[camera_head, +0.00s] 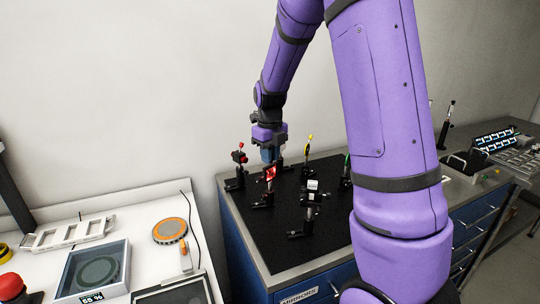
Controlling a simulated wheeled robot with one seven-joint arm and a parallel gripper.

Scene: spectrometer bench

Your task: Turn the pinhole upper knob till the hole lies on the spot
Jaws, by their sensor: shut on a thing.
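My gripper (271,157) points down over the back left part of the black optical breadboard (268,236). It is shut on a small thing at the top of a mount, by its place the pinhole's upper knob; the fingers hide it. Just below and in front of the fingers is a small mount with a bright red face (270,173). The pinhole's hole and the light spot are too small to make out from here.
A red-topped post mount (239,158) stands close left of my gripper, and a yellow-topped mount (308,146) to its right. A mount with a white top (312,185) stands in front. A side bench at left holds a screen box (120,268) and a red button (11,284).

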